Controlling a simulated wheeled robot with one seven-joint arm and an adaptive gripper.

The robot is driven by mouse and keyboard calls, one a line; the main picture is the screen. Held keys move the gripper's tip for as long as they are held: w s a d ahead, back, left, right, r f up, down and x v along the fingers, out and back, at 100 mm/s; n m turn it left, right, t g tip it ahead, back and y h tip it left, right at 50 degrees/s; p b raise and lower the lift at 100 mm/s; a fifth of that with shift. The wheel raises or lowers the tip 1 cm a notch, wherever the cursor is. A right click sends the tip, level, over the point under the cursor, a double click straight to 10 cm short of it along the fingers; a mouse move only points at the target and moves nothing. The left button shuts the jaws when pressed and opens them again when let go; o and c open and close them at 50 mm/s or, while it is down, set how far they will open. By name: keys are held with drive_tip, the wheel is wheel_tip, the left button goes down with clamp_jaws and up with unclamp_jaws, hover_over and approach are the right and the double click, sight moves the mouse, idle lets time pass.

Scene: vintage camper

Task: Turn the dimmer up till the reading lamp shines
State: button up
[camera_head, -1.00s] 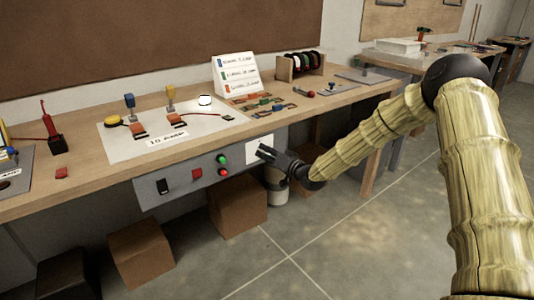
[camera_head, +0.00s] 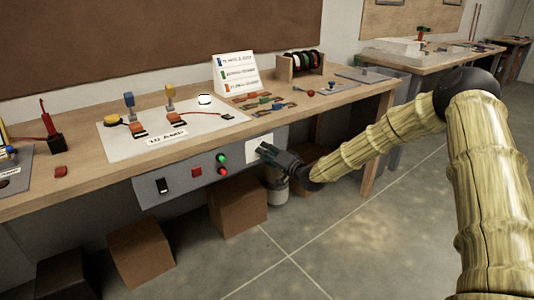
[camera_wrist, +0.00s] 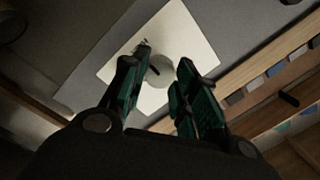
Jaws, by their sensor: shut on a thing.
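The dimmer is a round grey knob (camera_wrist: 163,72) with a dark bar on it, on a pale square plate (camera_wrist: 190,45) in the wrist view. The plate also shows in the head view (camera_head: 252,155), on the right part of the grey panel under the bench edge. My gripper (camera_wrist: 164,68) has its fingers on either side of the knob and is shut on it. In the head view my gripper (camera_head: 264,151) covers the knob. A small white dome (camera_head: 205,100) stands on the bench board; I cannot tell if it is the reading lamp or whether it is lit.
The grey panel also carries a black switch (camera_head: 162,186), a red square button (camera_head: 196,172), a green button (camera_head: 221,158) and a red round button (camera_head: 222,171). A cardboard box (camera_head: 237,208) and a grey bin (camera_head: 278,190) stand below.

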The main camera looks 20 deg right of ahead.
drive_tip(key=shift+f, duration=0.15)
drive_tip(key=o, duration=1)
drive_tip(key=shift+o, duration=0.2)
drive_tip(key=v, duration=1.2)
